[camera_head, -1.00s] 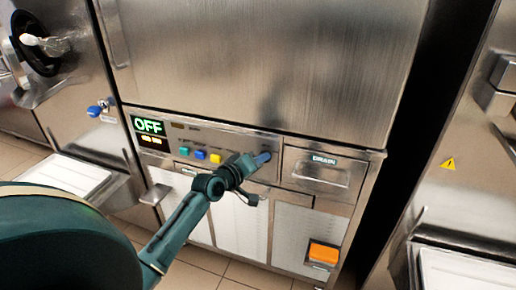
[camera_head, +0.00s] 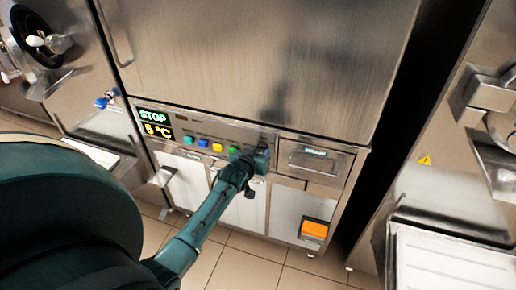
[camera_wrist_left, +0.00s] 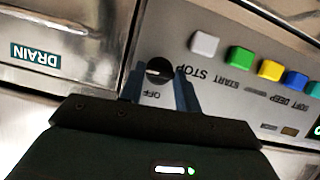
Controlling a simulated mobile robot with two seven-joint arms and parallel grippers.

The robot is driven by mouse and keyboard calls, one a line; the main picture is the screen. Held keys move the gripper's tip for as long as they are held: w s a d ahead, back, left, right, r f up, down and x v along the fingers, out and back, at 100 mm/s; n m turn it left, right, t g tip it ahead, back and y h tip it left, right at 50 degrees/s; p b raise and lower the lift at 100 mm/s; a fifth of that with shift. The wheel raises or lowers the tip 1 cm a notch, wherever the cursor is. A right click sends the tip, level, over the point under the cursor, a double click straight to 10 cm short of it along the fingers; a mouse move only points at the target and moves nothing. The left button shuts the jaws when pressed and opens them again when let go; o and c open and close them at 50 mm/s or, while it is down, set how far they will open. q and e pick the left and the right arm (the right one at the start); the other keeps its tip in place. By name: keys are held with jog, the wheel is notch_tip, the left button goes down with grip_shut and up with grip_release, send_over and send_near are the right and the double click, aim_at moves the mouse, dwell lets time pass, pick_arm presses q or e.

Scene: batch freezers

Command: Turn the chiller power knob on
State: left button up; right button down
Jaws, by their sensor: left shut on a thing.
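The chiller's control panel (camera_head: 205,132) carries a display (camera_head: 155,123) reading "STOP" and "5 °C". My left gripper (camera_head: 262,158) is at the right end of the button row and hides the power knob in the head view. In the left wrist view the dark round power knob (camera_wrist_left: 158,71) sits between the two fingers, with "OFF" printed beside it. My left gripper (camera_wrist_left: 158,88) is shut on the knob there. My right gripper is not in view.
Blue, yellow and green buttons (camera_head: 217,147) lie left of the gripper. A drawer marked "DRAIN" (camera_head: 313,158) is just to its right. An orange pedal-like part (camera_head: 314,230) is low on the front. Another machine with a white tray (camera_head: 435,262) stands at right.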

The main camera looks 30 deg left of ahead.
pick_arm(q)
jog(key=shift+m, duration=0.3)
dwell(0.5)
jog(key=o, duration=1)
jog(key=v, duration=0.6)
jog(key=p+v, duration=0.1)
jog(key=v, duration=0.6)
jog(key=shift+d+r, duration=0.15)
jog(key=shift+d, duration=0.1)
